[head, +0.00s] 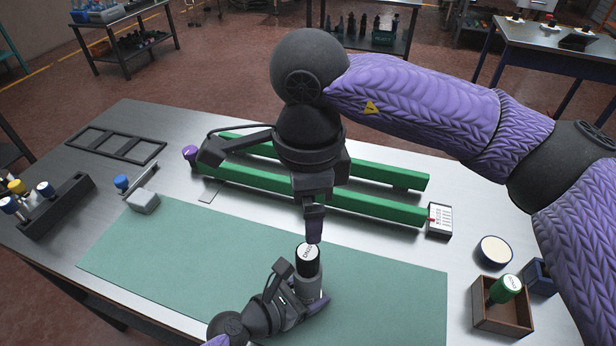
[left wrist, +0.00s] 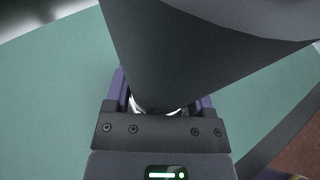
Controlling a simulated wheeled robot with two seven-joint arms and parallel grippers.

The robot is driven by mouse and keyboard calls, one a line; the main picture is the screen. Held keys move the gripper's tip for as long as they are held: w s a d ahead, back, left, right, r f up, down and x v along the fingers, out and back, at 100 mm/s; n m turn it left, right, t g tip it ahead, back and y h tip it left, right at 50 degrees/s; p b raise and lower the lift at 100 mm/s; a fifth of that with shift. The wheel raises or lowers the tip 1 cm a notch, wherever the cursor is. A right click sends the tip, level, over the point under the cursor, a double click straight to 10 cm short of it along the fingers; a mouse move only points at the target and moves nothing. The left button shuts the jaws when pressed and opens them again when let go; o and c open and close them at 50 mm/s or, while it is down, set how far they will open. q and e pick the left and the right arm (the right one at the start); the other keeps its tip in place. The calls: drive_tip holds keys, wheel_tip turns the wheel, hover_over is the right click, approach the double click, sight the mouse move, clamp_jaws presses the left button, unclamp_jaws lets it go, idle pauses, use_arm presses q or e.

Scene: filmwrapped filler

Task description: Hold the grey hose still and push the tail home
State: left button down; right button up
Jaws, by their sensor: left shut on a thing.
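The grey hose (head: 309,284) stands upright on the green mat in the head view. A black tail (head: 307,262) with a white, lettered top sits at its upper end; how deep it reaches inside is hidden. My left gripper (head: 296,299) is shut around the hose from the lower left. In the left wrist view, a large dark body hides most of what lies between the left gripper's purple fingers (left wrist: 160,104). My right gripper (head: 314,238) points down just above the tail's top. Its fingers overlap in the picture, and contact with the tail is unclear.
The green mat (head: 190,255) is clear left of the hose. Green rails (head: 370,205) lie behind the right gripper. A grey block (head: 144,202) and a dark rack (head: 58,205) stand left. A wooden box (head: 503,318) with a green-capped piece and a round cream-topped item (head: 495,251) stand right.

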use_arm(q)
unclamp_jaws()
